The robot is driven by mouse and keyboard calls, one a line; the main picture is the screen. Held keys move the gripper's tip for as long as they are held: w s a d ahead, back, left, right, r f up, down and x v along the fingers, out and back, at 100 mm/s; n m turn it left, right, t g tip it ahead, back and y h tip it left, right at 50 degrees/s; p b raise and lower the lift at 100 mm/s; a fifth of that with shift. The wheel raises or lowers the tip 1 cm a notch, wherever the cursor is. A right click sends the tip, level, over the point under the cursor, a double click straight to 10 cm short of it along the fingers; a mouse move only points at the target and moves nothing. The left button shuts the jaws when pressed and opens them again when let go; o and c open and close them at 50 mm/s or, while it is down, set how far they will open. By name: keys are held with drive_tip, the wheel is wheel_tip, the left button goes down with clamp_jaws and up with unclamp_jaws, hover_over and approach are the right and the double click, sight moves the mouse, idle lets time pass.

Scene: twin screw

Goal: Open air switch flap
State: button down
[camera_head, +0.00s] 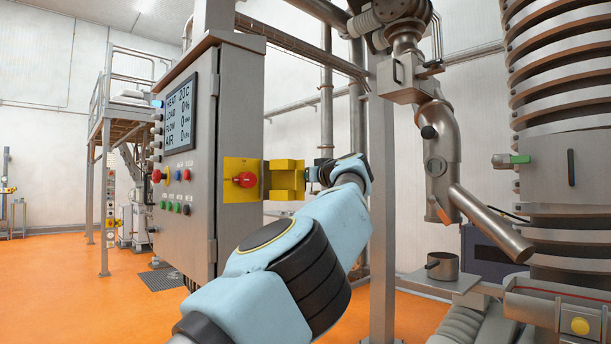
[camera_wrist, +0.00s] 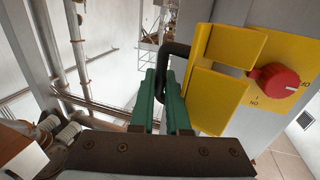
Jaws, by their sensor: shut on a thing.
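The air switch is a red knob (camera_head: 246,179) on a yellow plate (camera_head: 231,166) on the side of the grey control cabinet; the knob also shows in the wrist view (camera_wrist: 274,83). The yellow flap (camera_head: 286,166) stands swung away from the knob, which is uncovered. In the wrist view the flap (camera_wrist: 237,45) shows as two yellow panels left of the knob. My gripper (camera_wrist: 161,76) has green fingers shut on the flap's black handle (camera_wrist: 178,50). In the head view the gripper (camera_head: 312,174) is at the flap's right edge, small and partly hidden by my wrist.
The control cabinet (camera_head: 230,105) has a screen (camera_head: 179,111) and several coloured buttons on its front. A grey post (camera_head: 382,200) stands close to the right of my wrist. A metal pipe assembly (camera_head: 440,155) and a ringed column (camera_head: 560,70) are further right. Orange floor (camera_head: 60,270) lies open at left.

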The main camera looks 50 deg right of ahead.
drive_tip(key=shift+w+r, duration=0.25)
drive_tip(key=shift+r, duration=0.05)
drive_tip(key=c, duration=1.2)
unclamp_jaws()
drive_tip(key=shift+o, duration=0.2)
drive_tip(key=shift+s+a+f+b, duration=0.15)
drive_tip(key=shift+s+b, duration=0.2)
drive_tip(key=shift+b, duration=0.2)
drive_tip(key=b+v, duration=0.5)
drive_tip(key=v, duration=0.5)
drive_tip(key=shift+s+b, duration=0.3)
drive_tip(key=shift+s, duration=0.2)
drive_tip(key=shift+f, duration=0.15)
drive_tip(key=shift+c, duration=0.3)
